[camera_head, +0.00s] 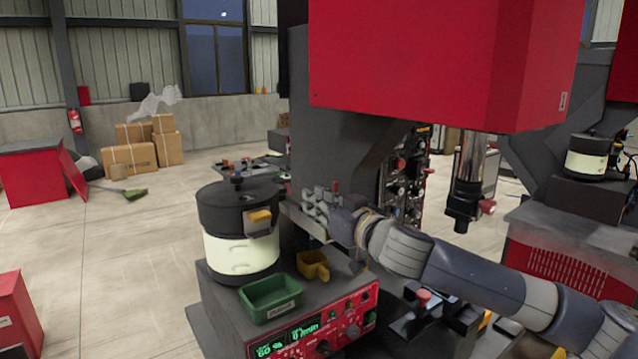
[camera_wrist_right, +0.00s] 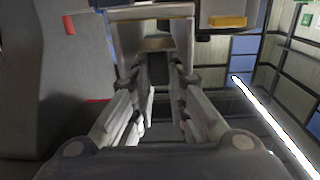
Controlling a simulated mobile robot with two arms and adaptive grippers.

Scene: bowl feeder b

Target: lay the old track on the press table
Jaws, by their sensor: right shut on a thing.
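My right gripper (camera_head: 322,206) is beside the bowl feeder (camera_head: 240,232), a black and cream drum at the left of the red and grey press (camera_head: 345,165). It is shut on a grey metal piece (camera_head: 297,222), apparently the old track, which runs toward the feeder's orange-tabbed outlet. In the right wrist view the fingers close around a pale channel-shaped piece (camera_wrist_right: 127,42). I cannot tell whether the piece still touches the feeder. The press table (camera_head: 440,340) is partly hidden by my right forearm. My left gripper is not in view.
A black fixture with a red knob (camera_head: 423,297) is below my forearm. The press ram (camera_head: 468,185) hangs at the right. Open floor lies to the left.

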